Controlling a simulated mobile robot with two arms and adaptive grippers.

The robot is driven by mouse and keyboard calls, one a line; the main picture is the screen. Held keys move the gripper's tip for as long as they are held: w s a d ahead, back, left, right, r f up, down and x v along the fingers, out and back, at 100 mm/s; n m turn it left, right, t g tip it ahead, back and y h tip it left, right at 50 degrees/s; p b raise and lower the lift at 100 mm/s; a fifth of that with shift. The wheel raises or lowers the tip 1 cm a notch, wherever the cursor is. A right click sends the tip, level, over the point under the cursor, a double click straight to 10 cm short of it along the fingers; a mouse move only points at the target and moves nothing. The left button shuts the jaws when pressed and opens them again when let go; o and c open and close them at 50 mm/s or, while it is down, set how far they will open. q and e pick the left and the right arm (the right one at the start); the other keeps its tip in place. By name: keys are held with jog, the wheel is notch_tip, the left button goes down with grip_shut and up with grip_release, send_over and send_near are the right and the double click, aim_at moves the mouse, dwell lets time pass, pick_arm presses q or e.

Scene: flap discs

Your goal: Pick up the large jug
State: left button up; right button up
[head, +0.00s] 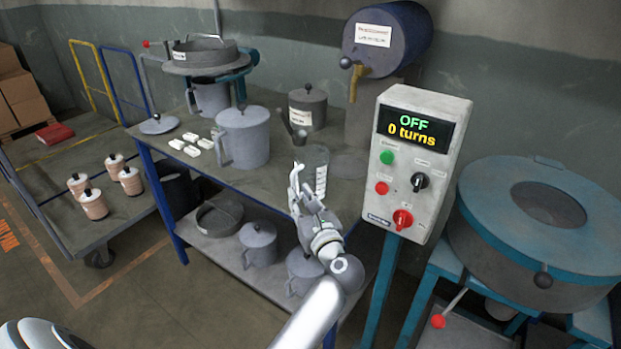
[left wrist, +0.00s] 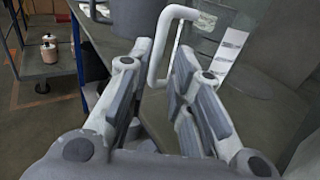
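A clear measuring jug (head: 314,170) with white graduation marks stands on the grey workbench in the head view. It also shows in the left wrist view (left wrist: 207,42), with its white handle (left wrist: 160,60) turned towards me. A grey lidded jug (head: 243,138) stands to its left; only its lower part (left wrist: 92,10) shows in the left wrist view. I cannot tell which one is meant by the large jug. My left gripper (head: 300,188) is open at the bench edge. Its fingers (left wrist: 155,95) stand either side of the clear jug's handle, apparently not closed on it. My right gripper is not in view.
A control box (head: 415,165) reading OFF stands close right of my left gripper. A cart (head: 110,215) stands left, and more pots sit on the lower shelf.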

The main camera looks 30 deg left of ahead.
aim_at(308, 178)
pick_arm(q)
jog(key=x, duration=0.5)
jog(key=shift+s+r, duration=0.15)
jog(key=shift+r, duration=0.15)
jog(key=shift+c, duration=0.2)
grip_shut()
